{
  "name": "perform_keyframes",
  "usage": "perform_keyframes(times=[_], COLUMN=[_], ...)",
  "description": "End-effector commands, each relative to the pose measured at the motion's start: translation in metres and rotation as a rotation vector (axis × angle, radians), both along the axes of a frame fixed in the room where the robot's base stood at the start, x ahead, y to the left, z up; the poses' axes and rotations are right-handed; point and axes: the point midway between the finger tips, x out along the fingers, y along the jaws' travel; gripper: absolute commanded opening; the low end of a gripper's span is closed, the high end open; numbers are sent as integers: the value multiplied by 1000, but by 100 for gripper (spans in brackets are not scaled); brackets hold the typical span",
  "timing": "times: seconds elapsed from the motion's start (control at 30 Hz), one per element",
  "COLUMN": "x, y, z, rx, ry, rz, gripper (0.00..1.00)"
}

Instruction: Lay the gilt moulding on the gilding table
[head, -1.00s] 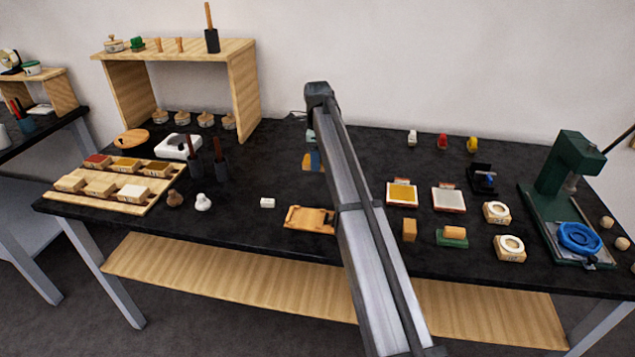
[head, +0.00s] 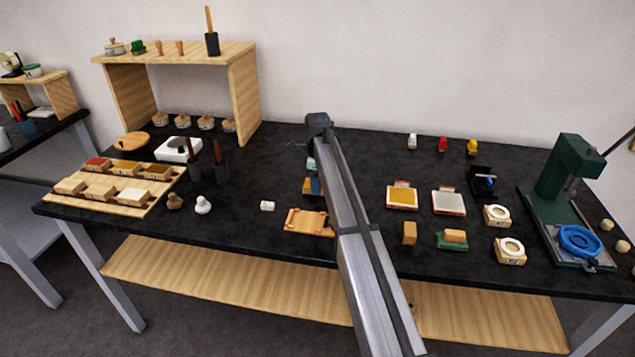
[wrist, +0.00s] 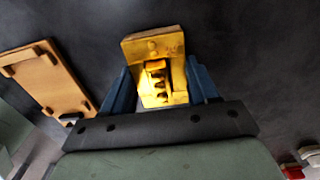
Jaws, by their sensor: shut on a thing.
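The gilt moulding (wrist: 156,68) is a bright gold, stepped block with a toothed front. In the wrist view it sits between the two blue fingers of my gripper (wrist: 160,88), which is shut on it. In the head view my gripper (head: 313,186) is partly behind my arm, and the moulding is mostly hidden. An orange-brown wooden board with small raised corner blocks (head: 307,222), perhaps the gilding table, lies on the dark bench just in front of the gripper. It also shows left of the moulding in the wrist view (wrist: 45,80), apart from it.
A wooden block (head: 409,233), a green-based block (head: 453,239) and framed pads (head: 402,197) stand to the right. A tray of blocks (head: 118,187) is at left, a green press (head: 565,185) at right.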

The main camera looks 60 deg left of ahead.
Motion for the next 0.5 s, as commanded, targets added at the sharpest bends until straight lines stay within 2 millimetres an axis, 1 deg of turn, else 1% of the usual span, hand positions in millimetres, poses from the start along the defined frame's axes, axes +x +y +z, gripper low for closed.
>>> perform_keyframes(times=[0.1,0.13,0.37,0.5], x=[0,0,0,0], y=[0,0,0,0], z=[-3,-3,-2,-2], rx=[0,0,0,0], ry=[0,0,0,0], rz=[0,0,0,0], gripper=[28,62,84,85])
